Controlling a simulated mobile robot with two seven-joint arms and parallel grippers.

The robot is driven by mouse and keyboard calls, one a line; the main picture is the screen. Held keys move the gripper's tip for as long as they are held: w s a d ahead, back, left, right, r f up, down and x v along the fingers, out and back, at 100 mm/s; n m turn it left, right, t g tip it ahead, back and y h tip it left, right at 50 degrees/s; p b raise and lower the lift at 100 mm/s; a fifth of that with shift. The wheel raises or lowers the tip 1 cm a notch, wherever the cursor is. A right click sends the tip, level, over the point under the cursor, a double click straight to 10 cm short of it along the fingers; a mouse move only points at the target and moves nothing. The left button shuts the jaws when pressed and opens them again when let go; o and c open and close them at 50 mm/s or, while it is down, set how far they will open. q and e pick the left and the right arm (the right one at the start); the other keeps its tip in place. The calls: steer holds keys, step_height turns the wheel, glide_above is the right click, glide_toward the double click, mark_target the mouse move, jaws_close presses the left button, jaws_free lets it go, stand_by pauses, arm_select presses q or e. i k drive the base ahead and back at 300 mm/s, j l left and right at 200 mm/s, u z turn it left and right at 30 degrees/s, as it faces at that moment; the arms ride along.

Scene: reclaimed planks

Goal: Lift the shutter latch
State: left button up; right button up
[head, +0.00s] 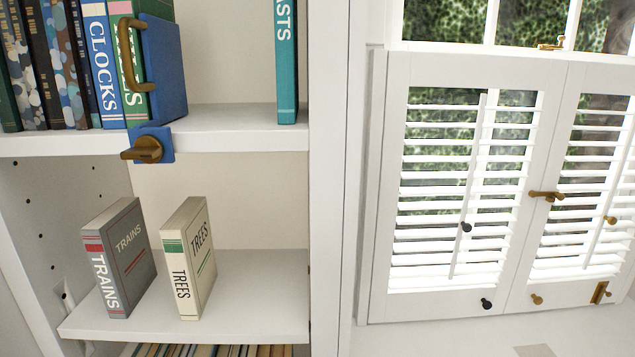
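The shutter latch (546,195) is a small brass bar at mid-height on the white shutters, at the right of the head view. It lies about level across the seam between the left shutter panel (377,240) and the right shutter panel (530,240). Both panels look closed, with their slats tilted partly open. The left panel has a black knob (487,303) low down and the right panel a brass knob (537,299). Neither of my grippers shows in this view.
A white bookcase (325,180) stands at the left. Its upper shelf holds books and a blue block (165,70) with a brass handle, above a brass knob (147,150). Two books stand on the lower shelf (250,300). A brass plate (600,292) sits low on the right panel.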

mark_target(561, 197)
steer(key=k+l+u, duration=0.2)
steer(key=l, duration=0.3)
steer(key=k+l+u, duration=0.2)
steer(key=l, duration=0.3)
steer(key=k+l+u, duration=0.15)
steer(key=k+l, duration=0.25)
steer(key=l+u, duration=0.5)
steer(key=u, duration=0.15)
steer(key=l+u, duration=0.35)
steer(key=k+l, duration=0.15)
steer(key=l, duration=0.25)
steer(key=k+l+u, duration=0.1)
steer(key=l, duration=0.3)
steer(key=k+l, duration=0.2)
steer(key=l, duration=0.15)
steer(key=k+l+u, duration=0.15)
steer(key=l, duration=0.25)
